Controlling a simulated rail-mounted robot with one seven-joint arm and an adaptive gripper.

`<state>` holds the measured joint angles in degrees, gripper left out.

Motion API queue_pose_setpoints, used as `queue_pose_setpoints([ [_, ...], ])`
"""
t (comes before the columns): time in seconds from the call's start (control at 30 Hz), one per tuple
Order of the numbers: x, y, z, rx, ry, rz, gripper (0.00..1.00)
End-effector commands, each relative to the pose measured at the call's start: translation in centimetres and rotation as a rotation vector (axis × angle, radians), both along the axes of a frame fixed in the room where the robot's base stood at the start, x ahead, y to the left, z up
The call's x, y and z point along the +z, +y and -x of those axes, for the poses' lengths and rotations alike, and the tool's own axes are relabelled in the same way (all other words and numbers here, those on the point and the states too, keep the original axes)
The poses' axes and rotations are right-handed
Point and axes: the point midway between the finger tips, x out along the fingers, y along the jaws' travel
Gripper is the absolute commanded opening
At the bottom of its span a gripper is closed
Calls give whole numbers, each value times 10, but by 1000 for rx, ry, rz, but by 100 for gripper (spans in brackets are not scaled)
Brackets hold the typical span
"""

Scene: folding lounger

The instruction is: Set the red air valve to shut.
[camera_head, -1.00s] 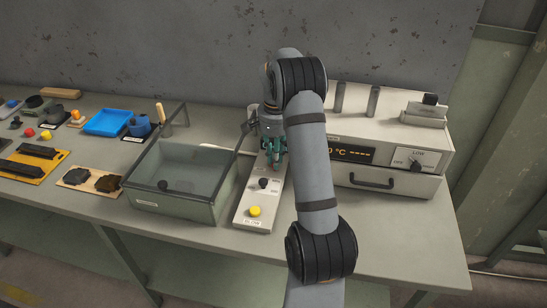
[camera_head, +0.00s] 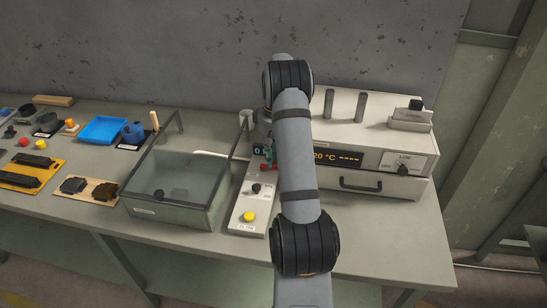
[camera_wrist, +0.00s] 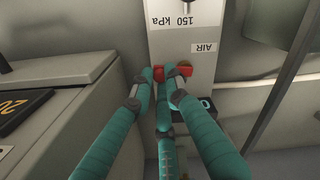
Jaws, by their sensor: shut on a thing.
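The red air valve (camera_wrist: 186,71) is on a narrow pale panel (camera_wrist: 185,15) in the wrist view, below an upside-down "AIR" label. Its red handle shows on both sides of my fingertips and lies crosswise to the panel's length. My gripper (camera_wrist: 166,73) has teal fingers shut on the handle, which hide its middle. In the head view, red of the valve (camera_head: 268,167) shows just below my gripper (camera_head: 269,156), with my arm close on the right. A "150 kPa" label is beyond the "AIR" label in the wrist view.
A black knob (camera_head: 256,188) and a yellow button (camera_head: 248,216) sit nearer the panel's front. A glass-walled box (camera_head: 145,211) stands close on the left. A heater unit with a lit display (camera_head: 337,157) stands on the right. A small display (camera_head: 258,151) is behind the valve.

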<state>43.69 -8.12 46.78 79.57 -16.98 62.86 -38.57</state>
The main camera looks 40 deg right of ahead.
Motion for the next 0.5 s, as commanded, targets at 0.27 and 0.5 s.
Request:
queue_pose_setpoints([
  [0.27,1,-4,-3,105,-2,1,0],
  [0.5,1,-5,-4,134,-3,3,0],
])
